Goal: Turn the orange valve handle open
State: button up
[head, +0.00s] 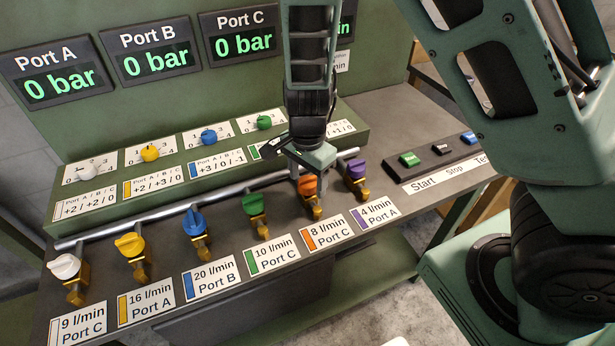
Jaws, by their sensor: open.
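The orange valve handle (307,185) sits on a brass valve body on the pipe. It is in the head view right of centre, between the green valve handle (253,204) and the purple valve handle (356,169). A label below it reads 8 l/min, Port C. My gripper (306,172) points down at the orange handle from above. The jaws are open, with a finger close to the handle's top. I cannot tell whether they touch it. The gripper covers the upper part of the handle and some of the pipe behind.
White (64,266), yellow (130,244) and blue (195,220) valve handles stand to the left. Small coloured knobs line the raised panel behind. Start (409,159), Stop and Test buttons are at right. The Port A display (58,76) and its neighbours read 0 bar.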

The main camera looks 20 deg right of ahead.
jog(key=c, duration=1)
jog(key=n, duration=0.4)
jog(key=shift+n, duration=0.4)
jog(key=n, duration=0.4)
jog(key=shift+n, duration=0.3)
jog(key=n, duration=0.4)
jog(key=shift+n, duration=2.4)
